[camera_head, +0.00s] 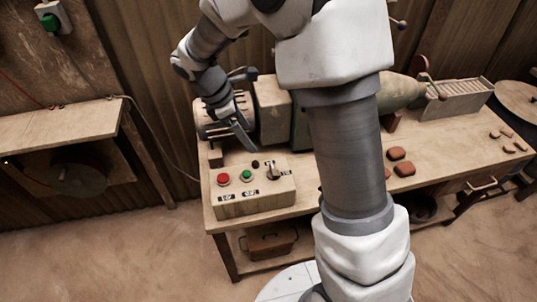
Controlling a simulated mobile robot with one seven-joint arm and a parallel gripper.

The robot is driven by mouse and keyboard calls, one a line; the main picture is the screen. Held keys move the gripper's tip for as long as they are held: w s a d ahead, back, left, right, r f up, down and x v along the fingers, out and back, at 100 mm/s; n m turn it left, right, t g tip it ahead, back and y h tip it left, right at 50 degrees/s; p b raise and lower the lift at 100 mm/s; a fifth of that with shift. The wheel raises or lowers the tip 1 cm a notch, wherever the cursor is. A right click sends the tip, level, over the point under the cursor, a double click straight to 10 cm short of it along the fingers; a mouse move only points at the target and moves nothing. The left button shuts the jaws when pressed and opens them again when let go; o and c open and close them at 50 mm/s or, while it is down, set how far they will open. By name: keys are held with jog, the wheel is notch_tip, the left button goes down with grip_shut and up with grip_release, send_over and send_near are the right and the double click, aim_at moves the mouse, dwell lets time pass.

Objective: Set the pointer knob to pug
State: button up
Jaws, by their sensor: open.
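The pointer knob (272,172) sits at the right of the top face of a beige control box (250,205) on the bench. Its pointing direction and the labels around it are too small to read, so I cannot tell which marking it faces. A red button (223,179), a green button (247,175) and a small black knob (255,163) share that panel. My gripper (249,112) is open above and behind the box, in front of the ribbed motor. One finger reaches down towards the panel. It appears apart from the pointer knob.
The ribbed motor (212,125) stands close behind my gripper. The wooden bench (305,175) carries brown tiles (404,169) right of my arm. A basket (270,242) sits on the lower shelf. Another wooden table (60,133) stands at the left.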

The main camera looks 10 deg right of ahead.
aim_at(274, 169)
jog(key=b+x, duration=0.1)
jog(key=x, duration=1.6)
jog(key=shift+d+b, duration=0.15)
jog(key=shift+b, duration=0.25)
jog(key=c, duration=1.4)
